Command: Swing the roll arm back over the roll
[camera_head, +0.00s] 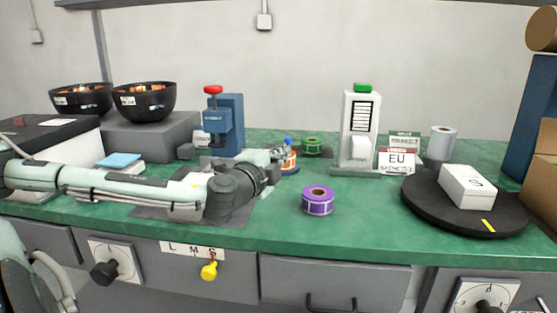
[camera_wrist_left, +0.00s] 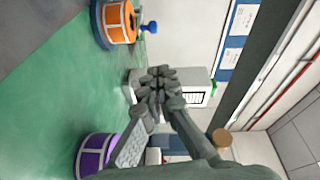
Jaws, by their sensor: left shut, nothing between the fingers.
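An orange roll (camera_head: 289,160) sits on a blue base behind my left gripper, with a blue knob (camera_head: 288,141) above it. In the left wrist view the orange roll (camera_wrist_left: 118,20) is at the top and the blue knob (camera_wrist_left: 149,27) sticks out beside it. The roll arm itself is too small or hidden to make out clearly. My left gripper (camera_head: 279,154) is shut and empty, close to the left of the orange roll in the head view. In the wrist view its fingers (camera_wrist_left: 157,86) are together, apart from the roll and knob. My right gripper is not in view.
A purple roll (camera_head: 317,203) stands on the green bench (camera_head: 350,233) in front. A green roll (camera_head: 312,145), a white device (camera_head: 358,132) and a sign (camera_head: 397,160) are behind. A blue press (camera_head: 226,125) is behind my arm. A black turntable (camera_head: 430,205) bears a white box (camera_head: 467,187).

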